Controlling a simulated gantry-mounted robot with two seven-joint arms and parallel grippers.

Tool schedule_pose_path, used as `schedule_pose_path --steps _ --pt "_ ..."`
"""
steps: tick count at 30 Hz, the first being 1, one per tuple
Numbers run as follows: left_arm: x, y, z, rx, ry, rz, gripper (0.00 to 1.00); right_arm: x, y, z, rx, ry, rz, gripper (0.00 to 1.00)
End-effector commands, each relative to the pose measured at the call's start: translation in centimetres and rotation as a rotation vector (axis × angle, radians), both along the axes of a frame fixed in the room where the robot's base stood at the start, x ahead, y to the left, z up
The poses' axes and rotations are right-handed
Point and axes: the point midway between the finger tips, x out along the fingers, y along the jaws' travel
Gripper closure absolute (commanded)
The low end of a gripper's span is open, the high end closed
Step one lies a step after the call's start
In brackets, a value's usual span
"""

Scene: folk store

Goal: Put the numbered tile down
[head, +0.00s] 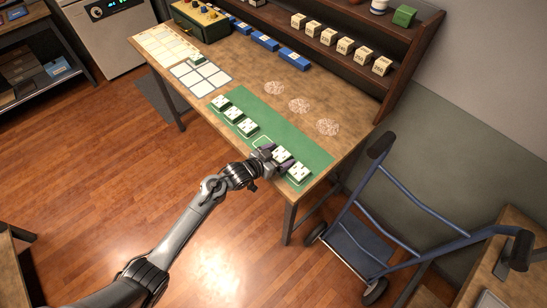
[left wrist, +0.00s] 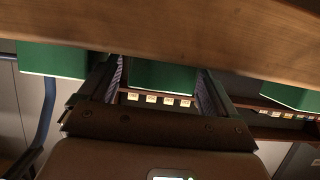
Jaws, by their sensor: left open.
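On the green mat (head: 275,122) lie several green tiles with white, dark-marked faces. Three of them (head: 233,114) are in the left part, then comes an empty white-outlined slot (head: 263,143). To its right are a tile (head: 281,154) and the end tile (head: 299,173). My left gripper (head: 275,158) is open at the tile just right of the slot, one finger on each side. In the left wrist view the green tile (left wrist: 163,75) shows between the open fingers (left wrist: 160,90); contact cannot be told. My right gripper is not in view.
A white grid card (head: 200,79) and a cream chart (head: 165,45) lie at the table's left, with a green tile (head: 197,60) near them. Numbered blocks (head: 344,46) stand on the shelf behind. A blue hand truck (head: 365,240) stands right of the table.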

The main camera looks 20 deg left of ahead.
Motion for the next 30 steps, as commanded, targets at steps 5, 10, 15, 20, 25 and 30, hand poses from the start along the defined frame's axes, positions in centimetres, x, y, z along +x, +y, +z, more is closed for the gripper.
schedule_pose_path --steps 5,10,15,20,25,30 --pt "-0.5 0.3 0.1 0.002 0.0 0.001 0.09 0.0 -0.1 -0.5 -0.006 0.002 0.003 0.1" --pt "-3.0 1.4 1.2 0.002 0.001 0.0 0.09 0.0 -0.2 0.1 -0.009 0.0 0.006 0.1" --pt "-5.6 2.6 2.5 0.001 0.001 0.001 0.09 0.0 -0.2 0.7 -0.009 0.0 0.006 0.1" --pt "-7.5 3.5 3.3 0.001 0.002 0.0 0.09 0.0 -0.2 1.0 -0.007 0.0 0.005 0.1" --pt "-8.7 3.9 3.9 0.0 0.001 -0.001 0.09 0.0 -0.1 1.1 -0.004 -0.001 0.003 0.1" --pt "-9.9 3.8 3.7 0.021 0.023 0.016 0.09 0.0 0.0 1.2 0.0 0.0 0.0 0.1"
